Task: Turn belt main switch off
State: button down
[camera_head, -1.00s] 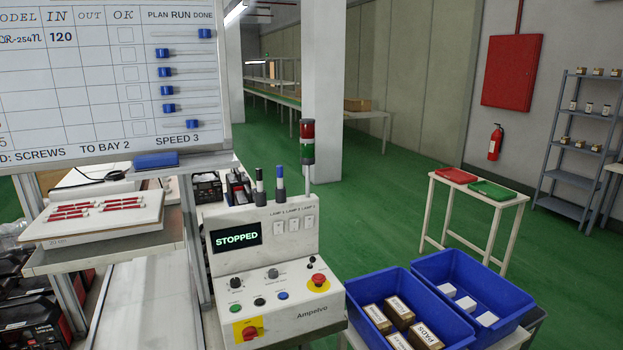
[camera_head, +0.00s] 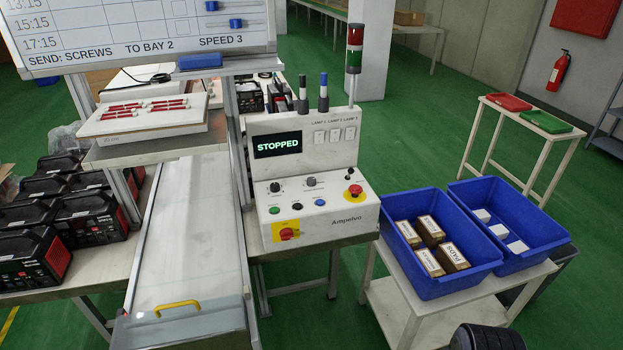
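The belt main switch (camera_head: 287,234) is a red rotary knob on a yellow plate, low on the front of the white control box (camera_head: 345,222). Its exact knob angle is too small to tell. The display (camera_head: 277,146) above it reads STOPPED. The belt (camera_head: 190,235) is a pale conveyor to the left of the box. A black rounded part (camera_head: 487,337), which may belong to my arm, shows at the bottom right edge. My gripper's fingers are not in view.
Two blue bins (camera_head: 441,286) with boxes stand on a white cart right of the box. A red mushroom button (camera_head: 354,191), other knobs and coloured buttons sit on the box top. Black machines (camera_head: 90,215) stand at the left. Green floor lies open behind.

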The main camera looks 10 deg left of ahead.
aim_at(286, 234)
jog(key=i+j, duration=0.15)
jog(key=j, duration=0.2)
jog(key=i+j, duration=0.2)
jog(key=j, duration=0.2)
jog(key=i+j, duration=0.15)
jog(key=j, duration=0.2)
